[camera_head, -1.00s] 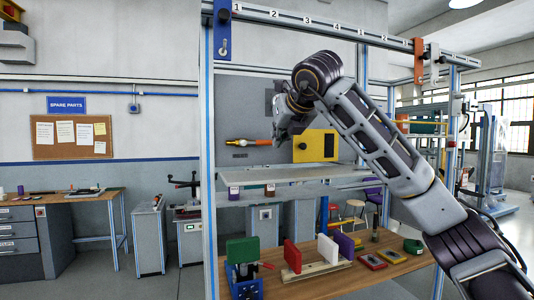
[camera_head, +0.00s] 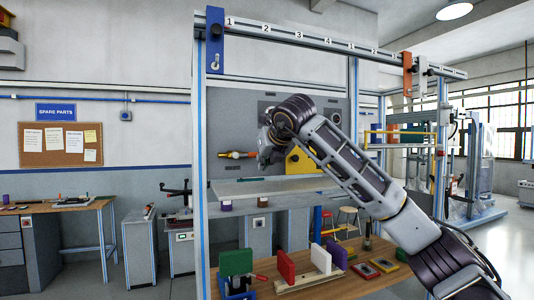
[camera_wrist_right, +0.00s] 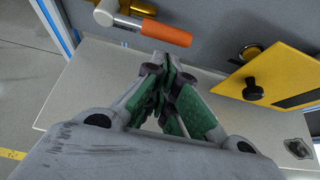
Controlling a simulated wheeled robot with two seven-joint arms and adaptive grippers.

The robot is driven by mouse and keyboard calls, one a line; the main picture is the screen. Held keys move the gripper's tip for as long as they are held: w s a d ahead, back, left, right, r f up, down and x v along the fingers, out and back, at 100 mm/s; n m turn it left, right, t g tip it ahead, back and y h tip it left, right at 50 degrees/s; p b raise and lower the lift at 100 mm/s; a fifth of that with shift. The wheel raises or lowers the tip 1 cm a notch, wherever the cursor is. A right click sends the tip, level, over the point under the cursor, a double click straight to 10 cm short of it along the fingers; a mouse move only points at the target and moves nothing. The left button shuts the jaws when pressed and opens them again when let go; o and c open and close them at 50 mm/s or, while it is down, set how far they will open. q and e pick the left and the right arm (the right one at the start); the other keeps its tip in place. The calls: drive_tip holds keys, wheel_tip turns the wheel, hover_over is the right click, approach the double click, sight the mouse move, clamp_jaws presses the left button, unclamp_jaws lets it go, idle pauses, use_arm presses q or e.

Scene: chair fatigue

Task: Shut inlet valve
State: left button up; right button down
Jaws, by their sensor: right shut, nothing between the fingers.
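The inlet valve is on the grey back panel, with a pale hub and an orange lever handle (camera_head: 236,154) lying roughly level in the head view. In the right wrist view the orange handle (camera_wrist_right: 152,29) points right from the white hub (camera_wrist_right: 107,13), in front of a brass fitting. My right gripper (camera_head: 265,160) is just right of the handle in the head view, partly hidden by its own wrist. In the wrist view its green-padded fingers (camera_wrist_right: 165,75) are together and empty, their tips below the handle. I cannot tell whether they touch it. My left gripper is out of view.
A yellow plate (camera_head: 304,161) with a black knob (camera_wrist_right: 252,90) is right of the valve. A pale shelf (camera_head: 240,187) runs below. Blue-edged uprights frame the rig. The lower wooden bench (camera_head: 345,278) holds coloured blocks.

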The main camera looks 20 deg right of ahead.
drive_tip(key=shift+p+x, duration=0.35)
drive_tip(key=shift+x, duration=1.2)
drive_tip(key=shift+d+r+n+h, duration=0.15)
drive_tip(key=shift+r+n+h, duration=0.25)
drive_tip(key=shift+r, duration=0.1)
drive_tip(key=shift+d+r+n+h+p, duration=0.1)
drive_tip(key=shift+r+n+h+p, duration=0.35)
drive_tip(key=shift+r, duration=0.25)
drive_tip(key=a+r+h+p, duration=0.1)
drive_tip(key=a+r, duration=0.4)
drive_tip(key=r, duration=0.2)
drive_tip(key=shift+a+r+n, duration=0.15)
drive_tip(key=shift+r+n, duration=0.15)
drive_tip(key=shift+n, duration=0.15)
drive_tip(key=shift+s, duration=0.15)
drive_tip(key=shift+f, duration=0.1)
